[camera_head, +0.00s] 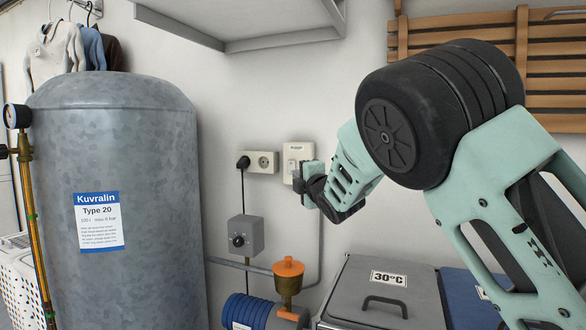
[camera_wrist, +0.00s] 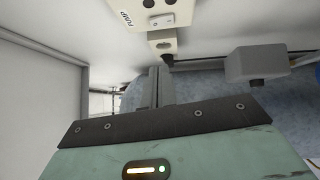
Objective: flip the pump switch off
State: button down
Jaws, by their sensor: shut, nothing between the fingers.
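The pump switch is a cream wall plate (camera_head: 296,153) with a label at its top, just left of my gripper in the head view. In the wrist view the plate (camera_wrist: 143,18) reads "PUMP" and is cut by the top edge. Its pale rocker (camera_wrist: 162,20) shows there; which side is pressed in I cannot tell. My gripper (camera_head: 301,180) is shut and empty, in front of the plate's lower right part and hiding some of it. In the wrist view the closed fingers (camera_wrist: 159,72) point toward the wall, below the plate. Contact with the switch cannot be made out.
A socket (camera_head: 264,162) with a black plug (camera_head: 243,162) sits left of the switch. Below are a grey knob box (camera_head: 240,237) and a blue pump (camera_head: 245,311) with an orange-topped funnel (camera_head: 288,268). A large grey tank (camera_head: 130,150) stands left, a shelf (camera_head: 250,20) overhead.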

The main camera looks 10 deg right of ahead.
send_near(289, 164)
jog(key=w+a, duration=0.2)
jog(key=a, duration=0.1)
jog(key=shift+w+d+r, duration=0.15)
jog(key=shift+w+d, duration=0.1)
jog(key=shift+w, duration=0.35)
jog(key=shift+w+d+r, duration=0.1)
jog(key=shift+w+d, duration=0.1)
jog(key=shift+w, duration=0.35)
jog(key=shift+w+d+r, duration=0.1)
jog(key=shift+w+d, duration=0.35)
jog(key=shift+w, duration=0.3)
jog(key=shift+r+p, duration=0.1)
jog(key=shift+p, duration=0.25)
jog(key=shift+w+d+r+p, duration=0.1)
jog(key=shift+r+p, duration=0.05)
jog(key=shift+p, duration=0.3)
